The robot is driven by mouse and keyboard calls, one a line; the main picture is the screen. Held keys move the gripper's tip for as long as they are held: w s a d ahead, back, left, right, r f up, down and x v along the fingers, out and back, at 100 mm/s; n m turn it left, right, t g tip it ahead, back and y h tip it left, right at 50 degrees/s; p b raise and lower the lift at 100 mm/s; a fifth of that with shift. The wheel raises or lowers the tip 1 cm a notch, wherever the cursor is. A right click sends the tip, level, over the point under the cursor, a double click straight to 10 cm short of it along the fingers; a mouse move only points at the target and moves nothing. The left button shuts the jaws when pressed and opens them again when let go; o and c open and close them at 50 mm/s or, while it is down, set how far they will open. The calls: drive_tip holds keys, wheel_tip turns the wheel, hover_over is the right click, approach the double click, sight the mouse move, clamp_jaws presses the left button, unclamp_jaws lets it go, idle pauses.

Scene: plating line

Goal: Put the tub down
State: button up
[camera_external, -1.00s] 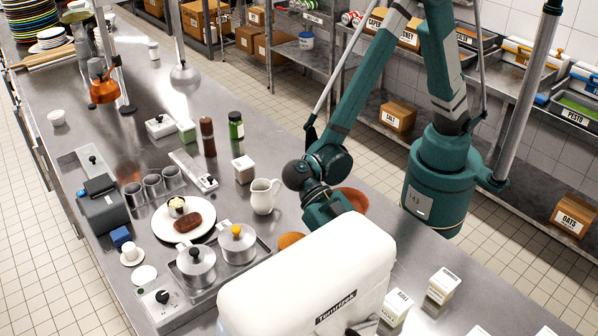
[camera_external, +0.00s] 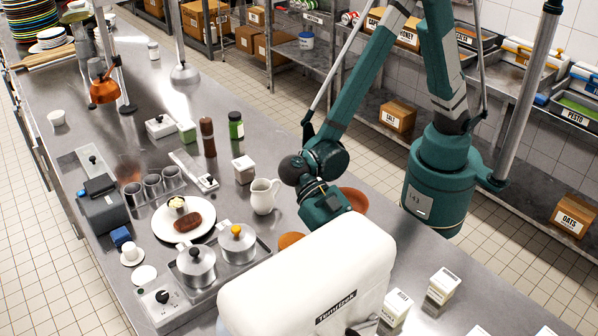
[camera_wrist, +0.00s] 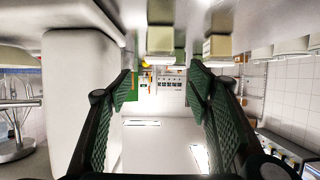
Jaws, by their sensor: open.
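My gripper (camera_wrist: 160,88) is open in the wrist view, with a green ribbed finger on each side and nothing seen held between them. In the external view, the gripper is hidden behind a large white appliance; only my teal wrist shows above it. I cannot make out with certainty which thing is the tub. Two small cartons show beyond the fingers in the wrist view, a left carton (camera_wrist: 160,40) and a right carton (camera_wrist: 221,47). Both appear upside down there, against the steel counter at the top of the picture.
The white appliance (camera_external: 310,275) stands at the front of the steel counter, close to my wrist. Cartons (camera_external: 441,287) stand right of it. Two lidded pots (camera_external: 196,266), a plate (camera_external: 165,222) and a white jug (camera_external: 264,196) lie left. The counter's right edge is mostly clear.

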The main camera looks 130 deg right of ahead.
drive_tip(key=s+d+r+m+t+h, duration=0.3)
drive_tip(key=s+d+m+h, duration=0.3)
drive_tip(key=s, duration=0.8)
drive_tip(key=s+d+r+m+t+h, duration=0.4)
drive_tip(key=s+d+m+h, duration=0.3)
drive_tip(key=s+d+m, duration=0.5)
drive_tip(key=s+d+r, duration=0.1)
drive_tip(key=s+d, duration=0.1)
drive_tip(key=d, duration=0.3)
drive_tip(key=shift+s+d+r+h, duration=0.15)
drive_tip(key=shift+s+r+h, duration=0.15)
drive_tip(key=shift+s+r, duration=0.1)
drive_tip(key=shift+o, duration=0.5)
drive_tip(key=shift+w, duration=0.1)
